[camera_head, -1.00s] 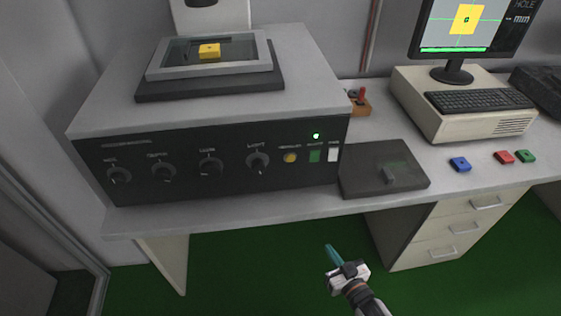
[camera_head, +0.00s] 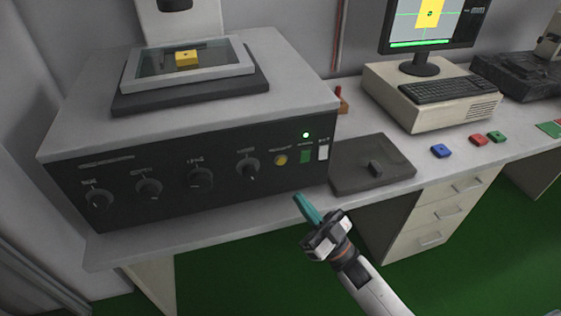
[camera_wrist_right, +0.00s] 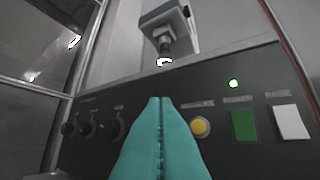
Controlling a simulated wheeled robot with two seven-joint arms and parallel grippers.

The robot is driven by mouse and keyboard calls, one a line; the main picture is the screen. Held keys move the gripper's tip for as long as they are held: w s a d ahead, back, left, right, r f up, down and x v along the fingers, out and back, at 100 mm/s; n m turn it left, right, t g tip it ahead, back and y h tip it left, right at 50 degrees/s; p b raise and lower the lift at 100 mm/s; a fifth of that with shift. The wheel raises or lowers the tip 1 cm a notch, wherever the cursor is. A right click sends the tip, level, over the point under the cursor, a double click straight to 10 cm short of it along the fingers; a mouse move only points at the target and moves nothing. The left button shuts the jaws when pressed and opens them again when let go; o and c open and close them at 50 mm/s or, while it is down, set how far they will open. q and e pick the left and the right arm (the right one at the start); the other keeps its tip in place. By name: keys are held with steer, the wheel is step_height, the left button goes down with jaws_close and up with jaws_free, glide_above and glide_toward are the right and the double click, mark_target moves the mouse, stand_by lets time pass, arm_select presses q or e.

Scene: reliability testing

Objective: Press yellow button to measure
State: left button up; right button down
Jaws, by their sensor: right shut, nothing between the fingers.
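The yellow button (camera_head: 281,160) is a small round button on the dark front panel of the measuring machine (camera_head: 190,165), right of the knobs. It also shows in the right wrist view (camera_wrist_right: 201,127), just right of my fingertips. A green button (camera_head: 305,156) and a white switch (camera_head: 323,152) sit to its right, with a lit green lamp above. My right gripper (camera_head: 299,198) has teal fingers, shut and empty, below and in front of the panel, apart from the yellow button. In the right wrist view the fingers (camera_wrist_right: 160,100) point at the panel. My left gripper is out of view.
A yellow block (camera_head: 187,59) lies on the machine's glass stage. A dark plate with a small block (camera_head: 375,168) lies right of the machine. The monitor (camera_head: 430,22), keyboard and several coloured blocks stand farther right. The desk edge runs below the panel.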

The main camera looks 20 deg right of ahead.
mark_target(281, 161)
steer(key=w+b, duration=0.3)
steer(key=w, duration=0.6)
steer(key=shift+a+b, duration=0.2)
steer(key=shift+b, duration=0.1)
stand_by(1.9)
steer(key=shift+w, duration=0.35)
